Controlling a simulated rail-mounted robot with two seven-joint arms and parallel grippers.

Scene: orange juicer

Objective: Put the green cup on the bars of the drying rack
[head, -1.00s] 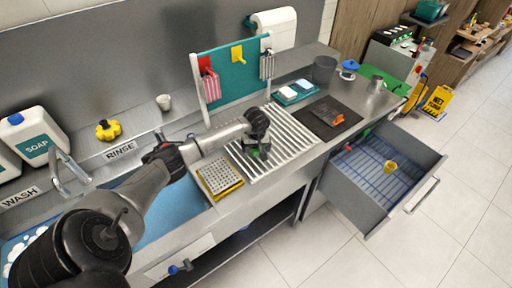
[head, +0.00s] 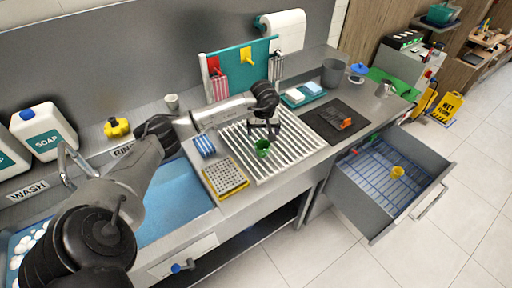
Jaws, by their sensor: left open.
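The green cup (head: 263,148) stands on the bars of the drying rack (head: 285,160), near the middle of its left half. It looks upright. My left gripper (head: 264,134) is open just above and behind the cup, with its fingers apart; I cannot tell whether they touch it. The rack is a set of light parallel bars on the steel counter. My right gripper is not in view.
A yellow-edged tray (head: 226,178) and a blue sponge (head: 204,146) lie left of the rack. A dark mat (head: 334,120) lies to its right. An open drawer (head: 385,180) juts out at front right, holding a yellow cup (head: 397,172).

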